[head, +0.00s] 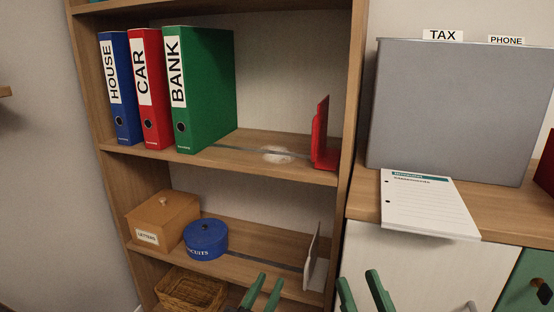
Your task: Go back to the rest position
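My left gripper (270,279) shows at the bottom edge as two green fingers with a gap between them. It is open and empty, in front of the lower shelf. My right gripper (356,278) is also at the bottom edge, further right. Its green fingers are apart and nothing is between them. It is in front of the white cabinet front (430,262). The arms behind both grippers are mostly out of view.
A wooden bookcase holds blue (120,110), red (150,110) and green (208,95) binders and a red bookend (322,140). Below stand a wooden box (163,220), a blue tin (206,241) and a basket (190,290). A paper (425,205) overhangs the counter by a grey file box (450,110).

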